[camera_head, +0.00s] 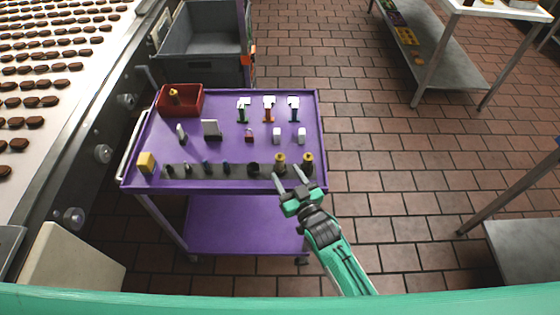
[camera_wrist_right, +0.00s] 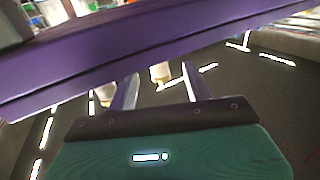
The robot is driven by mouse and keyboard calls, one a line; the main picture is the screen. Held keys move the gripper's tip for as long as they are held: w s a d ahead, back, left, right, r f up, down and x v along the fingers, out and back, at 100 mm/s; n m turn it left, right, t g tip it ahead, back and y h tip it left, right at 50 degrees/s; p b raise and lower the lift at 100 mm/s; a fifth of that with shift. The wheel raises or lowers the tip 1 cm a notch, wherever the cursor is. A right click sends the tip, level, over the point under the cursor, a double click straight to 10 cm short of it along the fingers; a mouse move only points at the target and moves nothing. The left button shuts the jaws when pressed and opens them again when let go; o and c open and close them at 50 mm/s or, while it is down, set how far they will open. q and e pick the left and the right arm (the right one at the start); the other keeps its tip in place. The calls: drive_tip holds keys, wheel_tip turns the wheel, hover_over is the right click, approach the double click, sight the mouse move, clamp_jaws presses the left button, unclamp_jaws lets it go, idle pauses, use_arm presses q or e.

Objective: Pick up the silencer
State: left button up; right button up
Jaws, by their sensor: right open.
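I cannot tell for certain which part is the silencer. Two brass-topped fittings, a left one (camera_head: 280,164) and a right one (camera_head: 307,162), stand upright at the right end of a grey strip (camera_head: 146,171) on the purple cart. My right gripper (camera_head: 289,176) is open and empty at the cart's front right edge, its fingers pointing toward these fittings. In the right wrist view, my gripper (camera_wrist_right: 158,92) shows its two fingers apart, with a pale yellowish part (camera_wrist_right: 160,73) beyond the gap. My left gripper is not in view.
The purple cart (camera_head: 222,110) also carries a red bin (camera_head: 190,108), a yellow block (camera_head: 146,162), several small dark parts along the strip, and white-topped tools behind. The cart edge (camera_wrist_right: 110,45) crosses the wrist view. A conveyor stands left; open tiled floor lies right.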

sight(282, 166)
drive_tip(key=p+x, duration=0.2)
drive_tip(key=x, duration=0.3)
drive_tip(key=shift+w+d, duration=0.1)
drive_tip(key=shift+w, duration=0.35)
drive_tip(key=c, duration=1)
drive_tip(key=shift+c, duration=0.2)
